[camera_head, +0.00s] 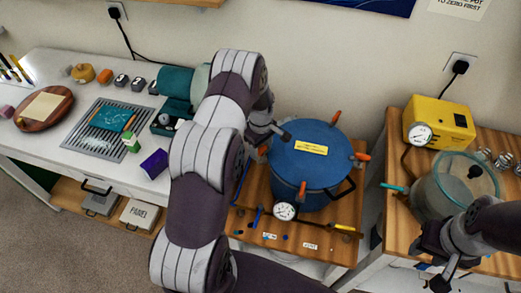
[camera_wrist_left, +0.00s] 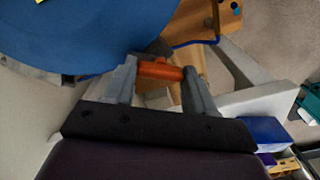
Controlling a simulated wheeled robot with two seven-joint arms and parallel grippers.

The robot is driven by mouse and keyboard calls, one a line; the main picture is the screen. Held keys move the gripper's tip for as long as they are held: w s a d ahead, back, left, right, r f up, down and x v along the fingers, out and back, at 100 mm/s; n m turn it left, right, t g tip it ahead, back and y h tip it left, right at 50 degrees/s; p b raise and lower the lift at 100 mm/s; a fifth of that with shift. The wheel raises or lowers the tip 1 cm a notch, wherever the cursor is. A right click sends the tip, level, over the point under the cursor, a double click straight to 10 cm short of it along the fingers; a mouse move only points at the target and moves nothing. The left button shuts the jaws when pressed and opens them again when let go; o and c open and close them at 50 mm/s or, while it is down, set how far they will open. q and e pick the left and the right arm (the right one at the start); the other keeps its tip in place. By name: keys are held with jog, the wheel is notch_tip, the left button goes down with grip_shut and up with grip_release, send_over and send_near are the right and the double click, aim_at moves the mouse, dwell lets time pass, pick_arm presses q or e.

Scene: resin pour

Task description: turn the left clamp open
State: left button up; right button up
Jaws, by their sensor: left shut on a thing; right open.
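A blue pressure pot (camera_head: 310,165) with a blue lid and a yellow label stands on the wooden stand. Orange clamp handles show at its back (camera_head: 336,118), right (camera_head: 361,156) and front (camera_head: 302,189). My left gripper (camera_head: 278,133) is at the pot's left rim and hides the left clamp in the head view. In the left wrist view, the orange left clamp (camera_wrist_left: 160,69) lies crosswise between the fingertips of my left gripper (camera_wrist_left: 157,72), which is shut on it beside the blue lid (camera_wrist_left: 85,30). My right gripper (camera_head: 437,262) is open, low at the right.
A yellow pump (camera_head: 438,123) and a glass chamber (camera_head: 450,185) stand on the right table. The left bench holds a grate (camera_head: 95,143), a purple box (camera_head: 154,163) and small parts.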

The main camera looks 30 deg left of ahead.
aim_at(262, 149)
pick_arm(q)
jog(key=n+b, duration=0.2)
jog(key=n, duration=0.3)
jog(key=shift+w, duration=0.1)
jog(key=n+b, duration=0.1)
jog(key=n, duration=0.4)
jog(key=shift+r, duration=0.2)
jog(key=shift+w+n+b, duration=0.1)
jog(key=shift+n+b, duration=0.2)
jog(key=o, duration=0.8)
jog(key=shift+o, duration=1.2)
jog(key=shift+d, duration=0.1)
jog(key=shift+r, duration=0.35)
notch_tip(262, 149, up, 12)
jog(key=b, duration=0.2)
jog(key=shift+b, duration=0.35)
